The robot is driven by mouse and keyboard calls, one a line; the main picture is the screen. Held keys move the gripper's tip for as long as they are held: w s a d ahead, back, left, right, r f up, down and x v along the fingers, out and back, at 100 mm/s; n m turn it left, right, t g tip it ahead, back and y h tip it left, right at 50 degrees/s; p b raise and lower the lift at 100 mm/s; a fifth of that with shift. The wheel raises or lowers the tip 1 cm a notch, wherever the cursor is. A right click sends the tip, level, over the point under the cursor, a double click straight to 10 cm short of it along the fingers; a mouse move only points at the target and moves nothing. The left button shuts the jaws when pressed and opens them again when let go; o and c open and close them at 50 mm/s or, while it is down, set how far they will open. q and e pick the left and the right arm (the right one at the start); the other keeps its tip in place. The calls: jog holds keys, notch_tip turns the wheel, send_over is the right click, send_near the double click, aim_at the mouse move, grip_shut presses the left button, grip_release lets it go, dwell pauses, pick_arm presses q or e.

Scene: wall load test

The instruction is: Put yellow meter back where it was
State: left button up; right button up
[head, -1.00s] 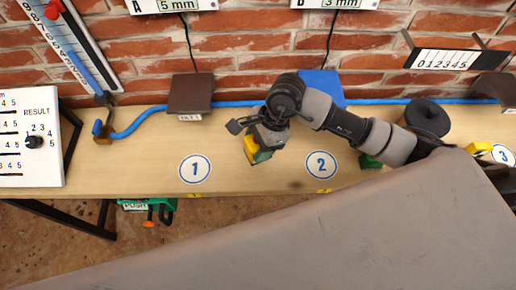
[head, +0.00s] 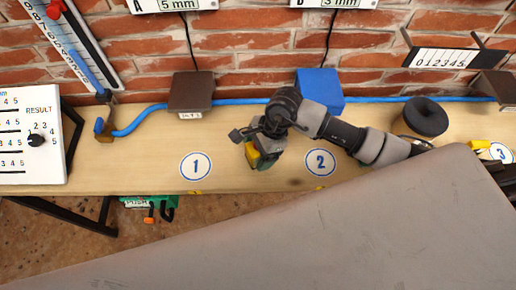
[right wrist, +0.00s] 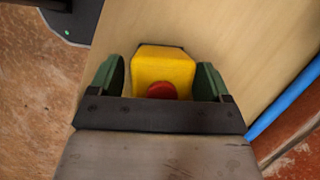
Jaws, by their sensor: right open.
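The yellow meter (head: 252,160) is at the bench top between the round marks 1 and 2. In the right wrist view the yellow meter (right wrist: 163,66), with a red round part, is between the green fingers of my right gripper (right wrist: 161,80). Gaps show on both sides, so the gripper is open around it, not shut on it. In the head view my right gripper (head: 265,155) hides part of the meter. I cannot tell whether it rests on the bench. My left gripper is not in view.
Mark 1 (head: 195,167) and mark 2 (head: 320,162) lie on the wooden bench (head: 120,165). A brown block (head: 191,92), a blue block (head: 320,90) and a black ring (head: 426,117) stand behind. A blue tube (head: 135,122) runs along the wall. The bench left of mark 1 is clear.

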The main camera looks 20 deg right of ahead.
jog(key=shift+r, duration=0.15)
jog(key=shift+w+d+r, duration=0.1)
jog(key=shift+d+r, duration=0.1)
jog(key=shift+r, duration=0.1)
jog(key=b+v, duration=0.3)
jog(key=v, duration=0.8)
jog(key=shift+r, duration=0.15)
